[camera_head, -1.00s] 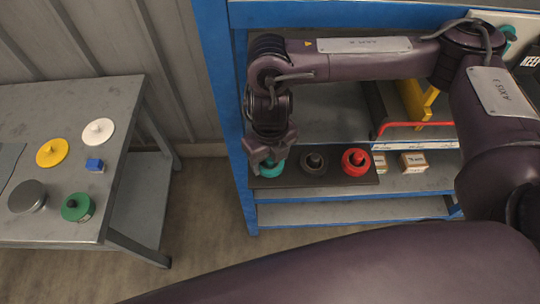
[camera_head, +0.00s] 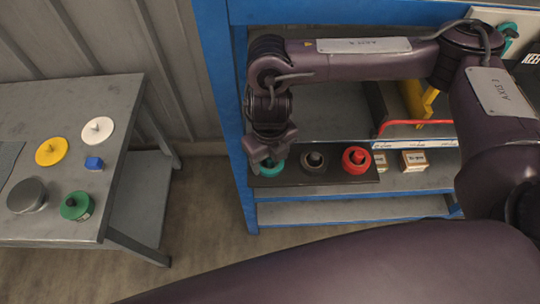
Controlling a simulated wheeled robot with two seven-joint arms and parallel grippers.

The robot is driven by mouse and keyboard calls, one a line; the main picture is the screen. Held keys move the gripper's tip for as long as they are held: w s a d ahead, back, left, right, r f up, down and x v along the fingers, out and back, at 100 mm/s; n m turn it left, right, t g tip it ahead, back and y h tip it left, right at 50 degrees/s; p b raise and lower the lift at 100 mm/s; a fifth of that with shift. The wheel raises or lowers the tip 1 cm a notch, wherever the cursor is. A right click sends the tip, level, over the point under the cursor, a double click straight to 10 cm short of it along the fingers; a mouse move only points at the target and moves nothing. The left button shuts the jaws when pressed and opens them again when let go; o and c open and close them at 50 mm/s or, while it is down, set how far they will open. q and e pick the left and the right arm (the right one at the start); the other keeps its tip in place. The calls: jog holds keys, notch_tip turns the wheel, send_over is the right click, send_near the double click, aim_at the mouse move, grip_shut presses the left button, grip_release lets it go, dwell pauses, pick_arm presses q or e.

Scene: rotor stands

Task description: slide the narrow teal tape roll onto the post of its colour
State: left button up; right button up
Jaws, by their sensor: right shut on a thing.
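My right gripper (camera_head: 266,162) reaches down over the left end of a dark board on the shelf. It is shut on a teal roll (camera_head: 275,169), which it partly hides. The roll is at the board's level; I cannot tell whether it touches the board or whether a post is inside it. The roll's width is hard to judge at this size. I cannot clearly make out a teal post. My left gripper is not in view.
On the dark board (camera_head: 338,177) stand a dark grey piece (camera_head: 314,162) and a red one (camera_head: 356,161). Small boxes (camera_head: 413,161) are to the right. The left table (camera_head: 70,225) holds yellow (camera_head: 51,152), white (camera_head: 98,131), green (camera_head: 76,206) and grey (camera_head: 27,196) round pieces and a blue block (camera_head: 94,163).

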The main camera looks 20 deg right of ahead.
jog(key=o, duration=1.3)
jog(key=shift+r, duration=0.1)
jog(key=shift+r+p, duration=4.45)
jog(key=shift+r, duration=0.05)
jog(key=shift+s+f, duration=0.1)
